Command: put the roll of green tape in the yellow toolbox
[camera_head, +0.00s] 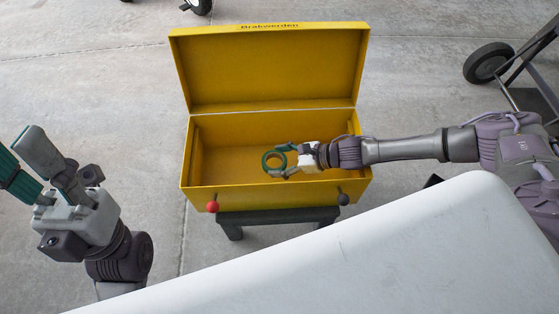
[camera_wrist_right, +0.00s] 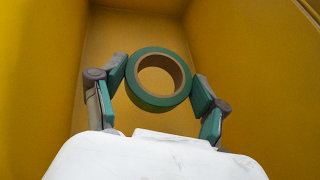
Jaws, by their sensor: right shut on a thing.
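The roll of green tape (camera_head: 274,161) is a green ring with a brown core. It also shows in the right wrist view (camera_wrist_right: 158,103). My right gripper (camera_head: 279,160) is shut on it, with a finger on each side of the ring; the fingers show in the right wrist view (camera_wrist_right: 159,84). The yellow toolbox (camera_head: 190,160) stands with its lid up, and the tape is over its open inside, with yellow walls around it. How high the tape is above the floor of the box is unclear. My left gripper (camera_head: 22,163) is open and empty at the far left.
The toolbox rests on a small dark stand (camera_head: 280,215). A red knob (camera_head: 212,206) and a dark knob (camera_head: 343,199) stick out at its front. A wheeled frame (camera_head: 490,62) is at the upper right. Concrete floor (camera_head: 90,90) is clear to the left.

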